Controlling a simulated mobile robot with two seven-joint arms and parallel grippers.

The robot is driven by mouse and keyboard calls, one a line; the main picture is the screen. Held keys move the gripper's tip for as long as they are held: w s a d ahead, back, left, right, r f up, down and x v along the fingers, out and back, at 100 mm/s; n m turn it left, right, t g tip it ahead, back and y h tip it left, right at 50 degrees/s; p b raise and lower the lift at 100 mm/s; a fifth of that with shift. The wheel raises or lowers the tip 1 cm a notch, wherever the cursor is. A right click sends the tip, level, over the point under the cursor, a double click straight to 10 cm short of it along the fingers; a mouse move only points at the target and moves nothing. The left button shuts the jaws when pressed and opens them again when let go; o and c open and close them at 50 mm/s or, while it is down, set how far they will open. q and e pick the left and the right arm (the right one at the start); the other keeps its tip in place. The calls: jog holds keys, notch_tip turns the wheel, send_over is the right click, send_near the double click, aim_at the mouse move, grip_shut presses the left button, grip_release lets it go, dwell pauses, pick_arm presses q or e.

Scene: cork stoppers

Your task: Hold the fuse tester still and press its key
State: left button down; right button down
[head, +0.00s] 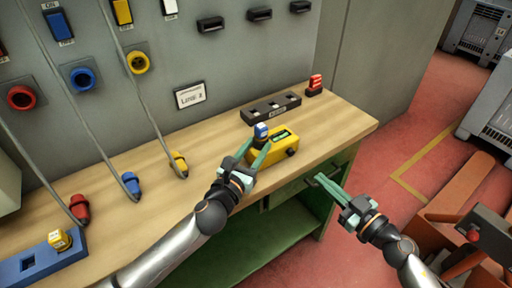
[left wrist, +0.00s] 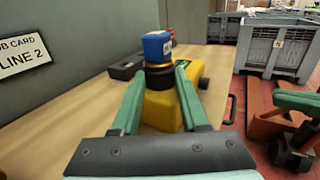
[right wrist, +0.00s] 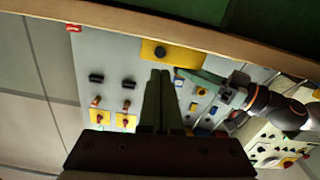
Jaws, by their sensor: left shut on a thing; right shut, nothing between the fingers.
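The yellow fuse tester (head: 280,146) lies on the bench, with a green display on top and a round black key (head: 292,152) on its right end. A blue fuse (head: 261,130) stands upright in a black socket on it; the fuse also shows in the left wrist view (left wrist: 157,46). My left gripper (head: 255,152) is shut on the tester around the black socket, below the fuse. My right gripper (head: 321,181) is shut and empty, off the bench's front edge, apart from the key. In the right wrist view the key (right wrist: 160,52) appears beyond the fingertips.
A black fuse rack (head: 270,109) and a red fuse (head: 315,86) stand behind the tester. Red, blue and yellow plugs (head: 131,183) on cables lie at the left, near a blue holder (head: 48,262) with a yellow fuse. The bench's front edge (head: 340,150) lies between right gripper and tester.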

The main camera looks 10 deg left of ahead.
aim_at(291, 153)
jog(key=n+t+h, duration=0.1)
jog(key=n+h, duration=0.3)
jog(key=s+n+t+h, duration=0.1)
jog(key=n+h, duration=0.3)
jog(key=n, duration=0.1)
jog(key=n+t+h, duration=0.1)
jog(key=n+h, duration=0.3)
jog(key=n, duration=0.1)
jog(key=shift+s, duration=0.35)
dwell(0.4)
jog(key=shift+w+a, duration=0.1)
jog(key=shift+w+a+r, duration=0.1)
jog(key=shift+w+a, duration=2.8)
jog(key=shift+a, duration=0.25)
